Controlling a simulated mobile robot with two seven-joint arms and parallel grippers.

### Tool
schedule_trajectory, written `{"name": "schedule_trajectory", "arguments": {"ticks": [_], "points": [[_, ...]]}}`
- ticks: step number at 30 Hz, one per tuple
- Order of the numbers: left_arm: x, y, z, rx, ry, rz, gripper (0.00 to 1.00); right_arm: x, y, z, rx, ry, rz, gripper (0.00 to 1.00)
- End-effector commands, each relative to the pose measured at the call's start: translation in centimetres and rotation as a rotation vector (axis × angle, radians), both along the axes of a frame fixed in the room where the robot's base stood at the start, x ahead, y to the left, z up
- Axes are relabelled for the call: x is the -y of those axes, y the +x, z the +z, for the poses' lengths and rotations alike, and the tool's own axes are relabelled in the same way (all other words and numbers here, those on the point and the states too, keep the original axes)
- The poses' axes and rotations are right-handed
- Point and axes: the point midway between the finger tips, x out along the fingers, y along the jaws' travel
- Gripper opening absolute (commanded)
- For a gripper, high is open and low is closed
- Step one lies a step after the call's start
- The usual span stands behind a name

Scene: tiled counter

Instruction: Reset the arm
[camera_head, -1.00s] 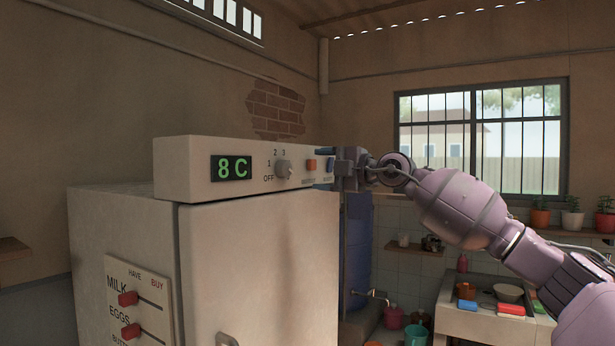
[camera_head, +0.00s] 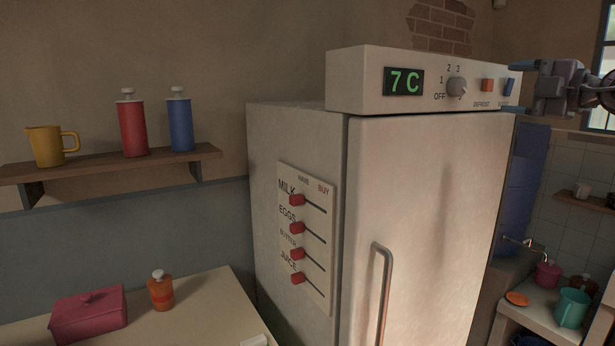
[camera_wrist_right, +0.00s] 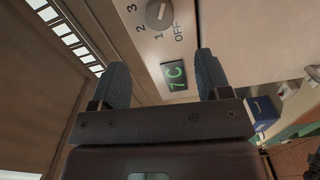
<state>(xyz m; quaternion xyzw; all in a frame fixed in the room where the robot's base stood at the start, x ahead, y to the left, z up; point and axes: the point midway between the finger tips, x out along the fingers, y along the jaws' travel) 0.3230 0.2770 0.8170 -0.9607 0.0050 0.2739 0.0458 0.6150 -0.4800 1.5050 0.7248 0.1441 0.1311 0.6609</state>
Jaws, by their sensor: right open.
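My right gripper (camera_head: 512,98) is at the right end of the fridge's control panel in the head view. In the right wrist view its two fingers (camera_wrist_right: 160,82) are apart with nothing held between them. The panel (camera_head: 345,78) carries a green display (camera_head: 404,82) reading 7 C, a round knob (camera_head: 457,87), an orange button (camera_head: 488,85) and a blue button (camera_head: 510,86). The display (camera_wrist_right: 175,75) and knob (camera_wrist_right: 158,14) also show in the right wrist view, beyond the fingers. I cannot tell whether the gripper touches the panel. My left gripper is out of view.
The fridge (camera_head: 425,210) has a vertical door handle (camera_head: 383,290) and a slider board (camera_head: 308,235) on its side. A wall shelf (camera_head: 100,168) holds a yellow mug and two bottles. A counter (camera_head: 215,310) bears a pink box (camera_head: 88,314) and an orange bottle (camera_head: 161,290).

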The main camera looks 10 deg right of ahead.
Motion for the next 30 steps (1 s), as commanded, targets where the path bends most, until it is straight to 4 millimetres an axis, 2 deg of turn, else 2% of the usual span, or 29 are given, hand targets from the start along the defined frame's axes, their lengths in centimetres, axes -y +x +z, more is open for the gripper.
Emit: {"name": "schedule_trajectory", "arguments": {"ticks": [5, 10, 12, 14, 17, 20, 25, 30], "points": [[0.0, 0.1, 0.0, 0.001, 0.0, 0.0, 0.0, -0.2, -0.1, 1.2, 0.127, -0.117, 0.003, 0.7], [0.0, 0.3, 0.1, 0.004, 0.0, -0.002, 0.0, -1.8, -0.8, 3.0, 0.304, -0.175, 0.033, 0.7], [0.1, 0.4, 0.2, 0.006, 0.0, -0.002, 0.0, -2.6, -0.7, 3.1, 0.366, -0.161, 0.045, 0.7], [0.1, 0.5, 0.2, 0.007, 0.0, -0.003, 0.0, -3.4, -0.4, 2.2, 0.403, -0.135, 0.053, 0.7], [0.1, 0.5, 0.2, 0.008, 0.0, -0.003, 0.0, -4.3, 0.5, -1.1, 0.435, -0.059, 0.047, 0.7], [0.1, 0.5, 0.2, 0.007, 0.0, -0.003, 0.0, -5.0, 1.5, -6.1, 0.421, 0.039, 0.018, 0.7], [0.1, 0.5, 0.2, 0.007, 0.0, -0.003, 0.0, -5.8, 2.4, -16.2, 0.318, 0.212, -0.061, 0.7], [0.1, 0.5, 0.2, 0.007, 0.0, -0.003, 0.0, -6.9, 1.7, -26.6, 0.164, 0.37, -0.149, 0.7]]}}
